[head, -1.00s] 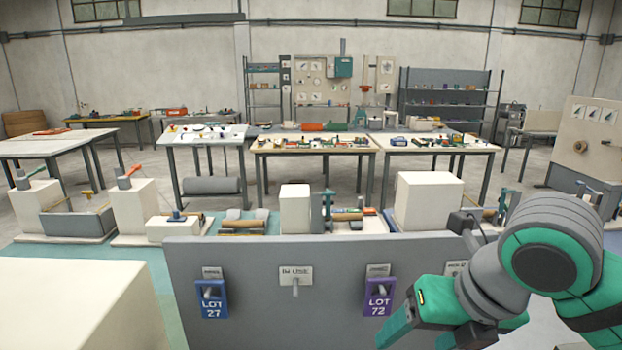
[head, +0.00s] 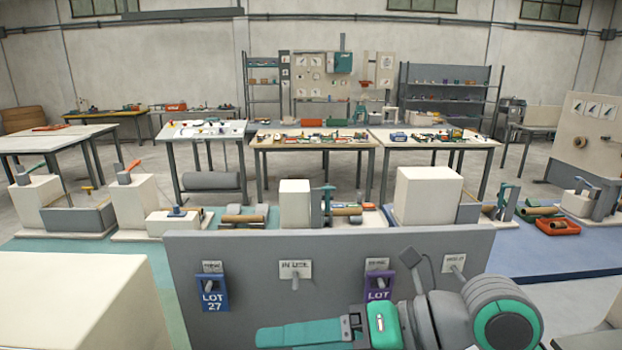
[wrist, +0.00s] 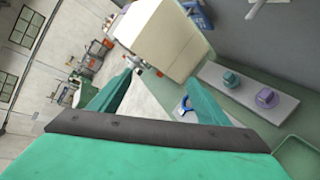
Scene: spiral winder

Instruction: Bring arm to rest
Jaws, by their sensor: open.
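My gripper (head: 268,337) is low at the bottom of the head view, pointing left in front of the grey board. In the wrist view its two teal fingers (wrist: 162,88) stand wide apart with nothing between them. My arm comes in from the lower right. A grey board (head: 225,260) carries pegs with small labels. A blue LOT 27 tag (head: 212,291) hangs on its left peg. A purple LOT tag (head: 379,284) hangs further right, its lower part hidden behind my gripper. The pegs under IN USE (head: 296,278) and at the far right (head: 455,270) hold no tag.
A large cream block (head: 75,300) stands at the lower left; the wrist view shows a cream block (wrist: 155,35) beyond my fingers. A pale strip there (wrist: 248,93) carries a teal piece (wrist: 229,78) and a purple piece (wrist: 267,98). Benches with cream blocks stand behind the board.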

